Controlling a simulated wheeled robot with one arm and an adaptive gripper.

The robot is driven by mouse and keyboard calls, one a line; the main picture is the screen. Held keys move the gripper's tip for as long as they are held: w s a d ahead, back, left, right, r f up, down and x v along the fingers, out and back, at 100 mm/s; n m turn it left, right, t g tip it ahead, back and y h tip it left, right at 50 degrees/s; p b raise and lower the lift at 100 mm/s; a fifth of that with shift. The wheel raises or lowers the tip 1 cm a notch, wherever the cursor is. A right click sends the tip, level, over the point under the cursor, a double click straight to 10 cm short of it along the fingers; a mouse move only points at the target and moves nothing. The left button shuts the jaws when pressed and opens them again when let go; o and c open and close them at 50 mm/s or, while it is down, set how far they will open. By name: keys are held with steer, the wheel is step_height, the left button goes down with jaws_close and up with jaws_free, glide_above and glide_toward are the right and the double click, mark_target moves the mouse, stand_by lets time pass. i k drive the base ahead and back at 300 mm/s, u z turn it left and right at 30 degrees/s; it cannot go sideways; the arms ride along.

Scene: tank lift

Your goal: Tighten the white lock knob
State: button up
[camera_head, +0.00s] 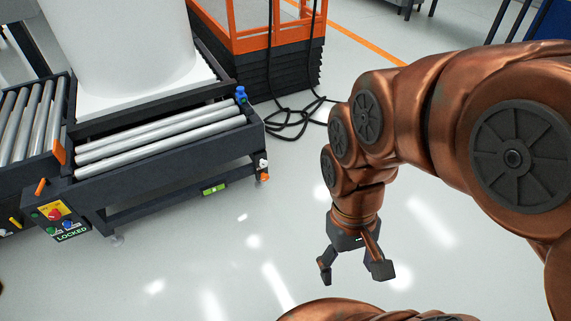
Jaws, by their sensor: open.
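A small white knob (263,162) sits at the right end of the dark roller frame (160,188), low on its corner. It is too small in the picture to tell how far it is turned. My gripper (353,272) points down over the bare floor, to the right of and lower in the picture than the knob. Its two dark fingers are spread apart with nothing between them. It is clear of the frame and the knob.
A large white tank (120,45) stands on the frame behind the rollers (160,139). A blue knob (241,94) tops the right corner. A control box (55,215) reading LOCKED is at left. Black cables (290,122) lie by an orange lift (250,42). Floor in front is clear.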

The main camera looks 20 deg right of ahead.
mark_target(263, 163)
steer(key=k, duration=0.4)
steer(key=u, duration=1.3)
steer(key=i, duration=1.5)
steer(key=z, duration=1.1)
steer(key=i, duration=0.3)
steer(key=z, duration=0.25)
